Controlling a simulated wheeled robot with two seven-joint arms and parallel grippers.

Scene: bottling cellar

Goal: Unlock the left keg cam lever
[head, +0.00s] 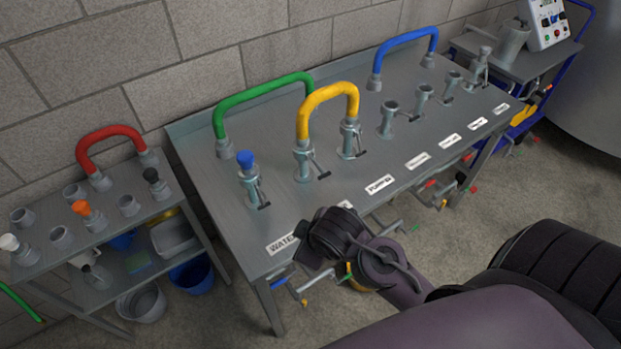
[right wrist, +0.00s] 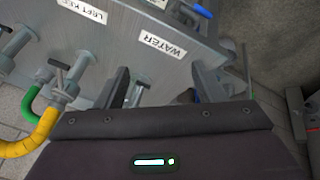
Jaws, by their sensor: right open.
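In the head view the yellow hose bend (head: 327,95) joins two grey couplings on the bench. The left one (head: 303,160), nearest the partly hidden LEFT KEG label, has a dark cam lever (head: 321,172) sticking out toward the front. In the right wrist view this lever (right wrist: 58,68) shows at left beside the yellow hose end; whether it is locked I cannot tell. The LEFT KEG label (right wrist: 85,11) is at the top. My right gripper (right wrist: 162,88) is open and empty over the bench's front near the WATER label (right wrist: 162,44), apart from the lever. My left gripper is out of view.
A blue-capped coupling (head: 248,180) stands left of the yellow bend. A green bend (head: 262,91) rises behind and a blue bend (head: 405,45) farther right. A shelf cart (head: 110,225) with a red bend (head: 108,135) stands left. The bench's front strip is mostly clear.

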